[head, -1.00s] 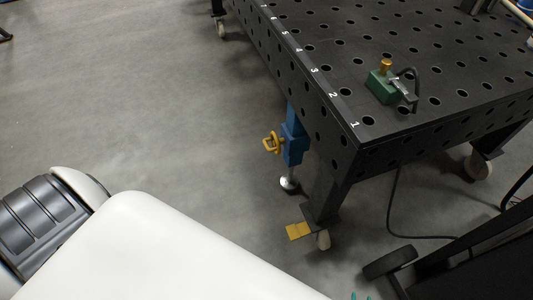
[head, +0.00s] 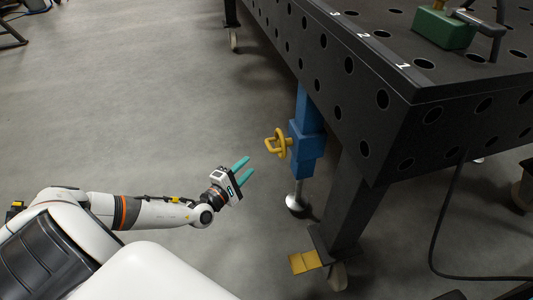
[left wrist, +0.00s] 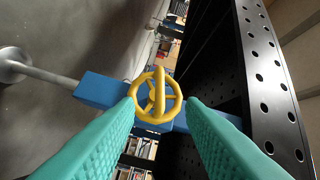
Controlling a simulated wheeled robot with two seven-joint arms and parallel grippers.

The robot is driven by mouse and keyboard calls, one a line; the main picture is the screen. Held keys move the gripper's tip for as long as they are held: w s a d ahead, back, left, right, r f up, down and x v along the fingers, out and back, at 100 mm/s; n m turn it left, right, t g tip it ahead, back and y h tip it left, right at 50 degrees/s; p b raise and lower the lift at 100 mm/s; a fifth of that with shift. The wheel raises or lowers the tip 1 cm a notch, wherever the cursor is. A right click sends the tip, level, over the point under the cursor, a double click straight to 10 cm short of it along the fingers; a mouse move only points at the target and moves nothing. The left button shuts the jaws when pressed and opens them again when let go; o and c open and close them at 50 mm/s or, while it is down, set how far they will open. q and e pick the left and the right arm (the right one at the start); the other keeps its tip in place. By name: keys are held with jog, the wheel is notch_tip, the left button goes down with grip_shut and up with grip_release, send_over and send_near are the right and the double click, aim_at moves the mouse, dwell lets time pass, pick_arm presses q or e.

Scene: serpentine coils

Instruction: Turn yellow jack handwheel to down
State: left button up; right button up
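The yellow handwheel (head: 278,143) sits on the side of the blue jack (head: 307,138), which is fixed to the table's leg side and ends in a round metal foot (head: 296,202). My left gripper (head: 244,171) is open and empty, to the left of the handwheel and a little lower in the head view, with a gap between. In the left wrist view the handwheel (left wrist: 156,96) shows face-on, centred beyond the two teal fingers (left wrist: 160,128), with a bar standing out across it. The blue jack body (left wrist: 100,90) lies behind it. My right gripper is not in view.
The black perforated table (head: 400,85) stands at the right, with a green block (head: 443,29) on top. A yellow caster pedal (head: 305,262) sticks out at the foot of its leg. A dark cable hangs to the floor at the right.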

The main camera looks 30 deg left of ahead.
aim_at(279, 144)
pick_arm(q)
jog(key=w+b, duration=0.3)
jog(key=w, duration=0.8)
jog(key=shift+d+b, duration=0.15)
jog(key=shift+b, duration=0.15)
grip_shut()
